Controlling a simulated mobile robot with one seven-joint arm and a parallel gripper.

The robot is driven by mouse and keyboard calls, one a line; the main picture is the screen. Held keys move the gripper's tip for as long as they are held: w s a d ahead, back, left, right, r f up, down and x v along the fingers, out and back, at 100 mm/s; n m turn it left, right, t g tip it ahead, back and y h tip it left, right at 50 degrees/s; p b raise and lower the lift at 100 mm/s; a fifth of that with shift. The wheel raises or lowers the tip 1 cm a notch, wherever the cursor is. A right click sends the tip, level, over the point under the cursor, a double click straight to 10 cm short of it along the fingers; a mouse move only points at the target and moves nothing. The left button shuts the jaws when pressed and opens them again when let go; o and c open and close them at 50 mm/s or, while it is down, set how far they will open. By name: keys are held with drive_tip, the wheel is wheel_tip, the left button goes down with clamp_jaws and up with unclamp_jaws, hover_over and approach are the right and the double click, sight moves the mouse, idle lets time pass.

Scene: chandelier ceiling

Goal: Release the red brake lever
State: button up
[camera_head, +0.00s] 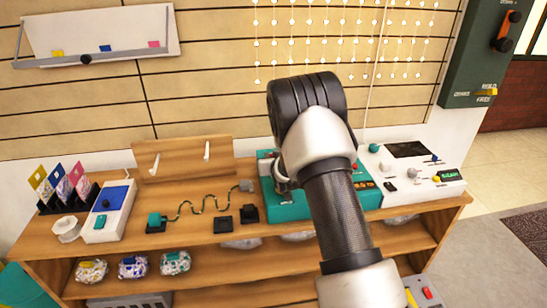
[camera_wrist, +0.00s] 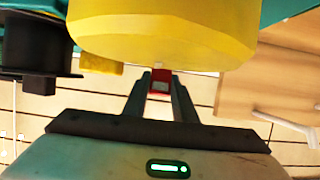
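In the wrist view a small red piece (camera_wrist: 160,83), which looks like the brake lever's end, sits between my two fingertips. My gripper (camera_wrist: 161,88) appears shut on it, with no clear gap at either side. A large yellow rounded part (camera_wrist: 165,32) hangs close over the fingertips and hides the rest of the lever. In the head view my arm covers the middle of the teal machine (camera_head: 292,209), and the gripper and lever are hidden there. A small red spot (camera_head: 354,167) shows on the machine's right side.
A white console (camera_head: 410,172) with a green display stands right of the teal machine. A wooden stand with two pegs (camera_head: 184,158) is to its left. The wooden bench (camera_head: 200,245) also bears a blue-white box (camera_head: 109,212). A dark spool-like part (camera_wrist: 35,50) is close by in the wrist view.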

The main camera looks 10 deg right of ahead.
drive_tip(key=o, duration=0.4)
drive_tip(key=shift+c, duration=0.2)
drive_tip(key=p+v, duration=0.3)
drive_tip(key=v, duration=1.4)
drive_tip(key=shift+s, duration=0.2)
drive_tip(key=shift+r, duration=0.1)
drive_tip(key=s+r+g, duration=0.5)
drive_tip(key=s+r, duration=1.2)
drive_tip(key=s, duration=0.1)
drive_tip(key=s+r+g, duration=0.3)
drive_tip(key=s, duration=1.1)
wheel_tip(320, 180, up, 24)
drive_tip(key=p, duration=2.5)
